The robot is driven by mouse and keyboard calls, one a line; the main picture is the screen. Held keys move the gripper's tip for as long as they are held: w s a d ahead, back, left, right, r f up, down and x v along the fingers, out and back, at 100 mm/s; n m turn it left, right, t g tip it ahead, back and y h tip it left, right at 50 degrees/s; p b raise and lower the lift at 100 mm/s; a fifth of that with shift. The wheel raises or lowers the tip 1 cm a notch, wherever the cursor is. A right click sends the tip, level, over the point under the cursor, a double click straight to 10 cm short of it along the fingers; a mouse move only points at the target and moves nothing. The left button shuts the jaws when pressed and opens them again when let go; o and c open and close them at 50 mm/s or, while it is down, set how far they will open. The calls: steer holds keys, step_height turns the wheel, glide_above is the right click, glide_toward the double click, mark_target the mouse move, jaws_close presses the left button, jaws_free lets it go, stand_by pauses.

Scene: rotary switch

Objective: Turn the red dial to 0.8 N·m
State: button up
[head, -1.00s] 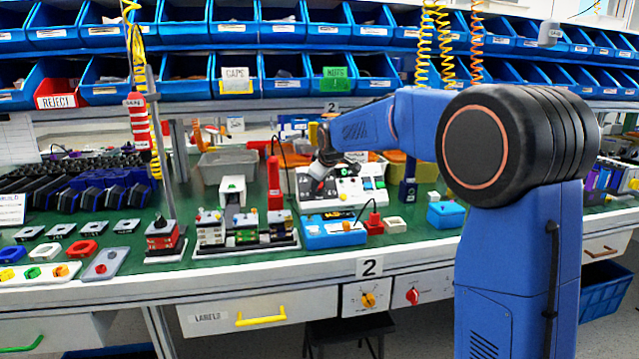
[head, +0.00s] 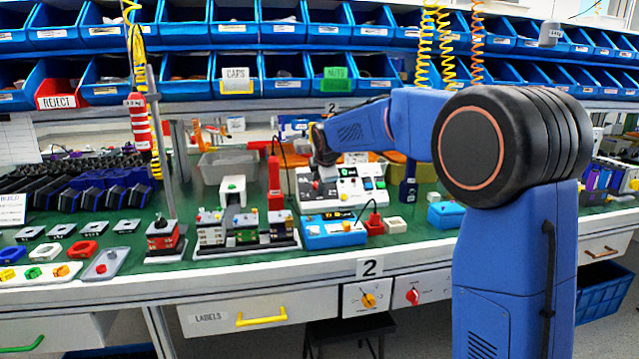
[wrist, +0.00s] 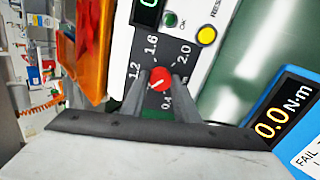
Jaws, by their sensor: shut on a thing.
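In the wrist view the red dial (wrist: 160,77) sits on a dark scale plate (wrist: 157,50) on a white panel. The numbers 0.4, 1.2, 1.6 and 2.0 show around it; 0.8 is not visible. The dial has a pale mark, but I cannot tell which number it points to. My gripper (wrist: 159,86) has one finger on each side of the dial and is shut on it. In the head view the white panel (head: 372,198) stands at the back of the bench, with my wrist over its left part.
A blue tester (head: 335,232) stands in front of the panel; its display (wrist: 283,107) reads 0.0 N·m. An orange bin (wrist: 84,45) is close on the left in the wrist view. Another red knob (head: 413,296) is on the bench front.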

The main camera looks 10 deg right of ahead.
steer(key=shift+n, duration=1.7)
steer(key=shift+a, duration=0.1)
steer(key=o, duration=1.1)
steer(key=shift+c, duration=0.2)
steer(key=shift+s, duration=0.1)
steer(key=v, duration=1.7)
steer(key=shift+s+r, duration=0.1)
